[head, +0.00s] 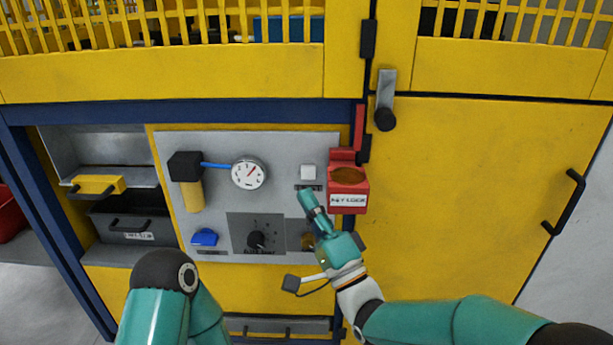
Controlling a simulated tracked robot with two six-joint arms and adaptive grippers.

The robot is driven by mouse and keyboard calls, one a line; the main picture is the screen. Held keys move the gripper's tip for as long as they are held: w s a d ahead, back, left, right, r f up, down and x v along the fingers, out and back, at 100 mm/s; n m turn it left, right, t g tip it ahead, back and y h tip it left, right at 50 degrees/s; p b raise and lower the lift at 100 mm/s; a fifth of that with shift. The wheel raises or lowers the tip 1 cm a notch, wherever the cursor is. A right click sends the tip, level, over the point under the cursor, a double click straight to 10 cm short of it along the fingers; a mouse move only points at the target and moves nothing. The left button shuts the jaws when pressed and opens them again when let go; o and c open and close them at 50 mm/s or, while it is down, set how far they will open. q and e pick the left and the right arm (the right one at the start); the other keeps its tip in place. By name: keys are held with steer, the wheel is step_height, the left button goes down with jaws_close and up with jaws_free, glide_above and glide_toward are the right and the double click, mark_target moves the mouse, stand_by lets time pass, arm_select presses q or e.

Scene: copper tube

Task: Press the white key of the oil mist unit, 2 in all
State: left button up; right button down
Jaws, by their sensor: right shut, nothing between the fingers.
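The white key (308,171) is a small square button on the upper right of the grey panel (275,145) of the oil mist unit. My right gripper (305,194) is shut and empty. Its tip shows just below the white key in the picture, over the dark label under it. A small gap shows between tip and key; I cannot tell how far the tip stands off the panel. The key itself is not covered.
A red box (347,183) with a brown top sits close right of the key. A yellow door (490,200) with a black handle fills the right.

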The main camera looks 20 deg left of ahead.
stand_by(0.3)
arm_select(q)
jaws_close()
stand_by(1.2)
